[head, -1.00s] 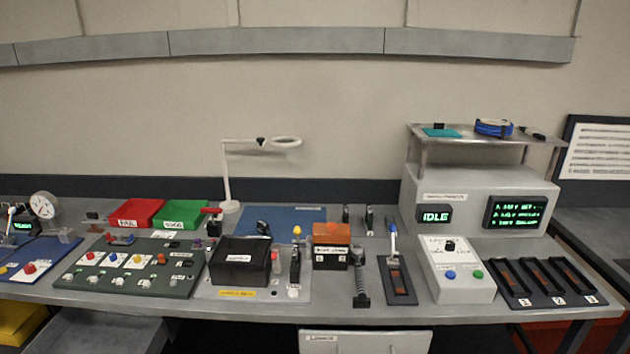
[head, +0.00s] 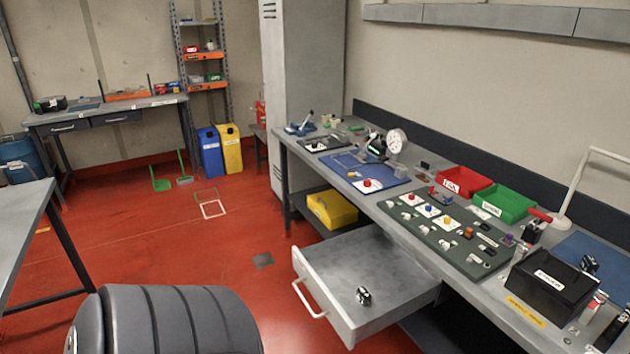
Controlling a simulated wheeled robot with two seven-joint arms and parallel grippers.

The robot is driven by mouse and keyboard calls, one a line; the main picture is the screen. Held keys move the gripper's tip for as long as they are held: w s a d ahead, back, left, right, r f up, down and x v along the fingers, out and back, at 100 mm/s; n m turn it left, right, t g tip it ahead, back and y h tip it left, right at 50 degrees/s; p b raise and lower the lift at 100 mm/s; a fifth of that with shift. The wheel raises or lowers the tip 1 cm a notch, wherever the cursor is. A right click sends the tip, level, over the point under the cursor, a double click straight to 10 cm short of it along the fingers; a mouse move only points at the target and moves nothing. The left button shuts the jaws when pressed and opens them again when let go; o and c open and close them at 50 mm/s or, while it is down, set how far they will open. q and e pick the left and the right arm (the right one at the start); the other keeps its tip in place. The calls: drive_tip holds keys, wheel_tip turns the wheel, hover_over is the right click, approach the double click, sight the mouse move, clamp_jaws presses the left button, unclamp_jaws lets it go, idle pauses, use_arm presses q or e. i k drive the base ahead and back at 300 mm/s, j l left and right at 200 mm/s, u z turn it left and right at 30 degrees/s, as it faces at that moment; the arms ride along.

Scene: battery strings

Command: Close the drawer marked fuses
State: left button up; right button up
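A grey drawer (head: 335,258) is pulled far out from under the main workbench, right of the middle in the head view. Its pale bar handle (head: 308,300) is on the left-hand front, facing the open floor. A small black object (head: 363,296) lies inside on the drawer's bottom. I cannot read any fuses marking on this drawer from here. Neither of my grippers is in view, and nothing touches the drawer.
The workbench holds a green panel (head: 425,240), a red bin (head: 465,182), a green bin (head: 505,203) and a black box (head: 548,285). A yellow bin (head: 332,208) sits on the shelf below. Red floor (head: 200,255) left of the drawer is clear.

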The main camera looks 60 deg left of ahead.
sight(399, 285)
drive_tip(key=u, duration=1.65)
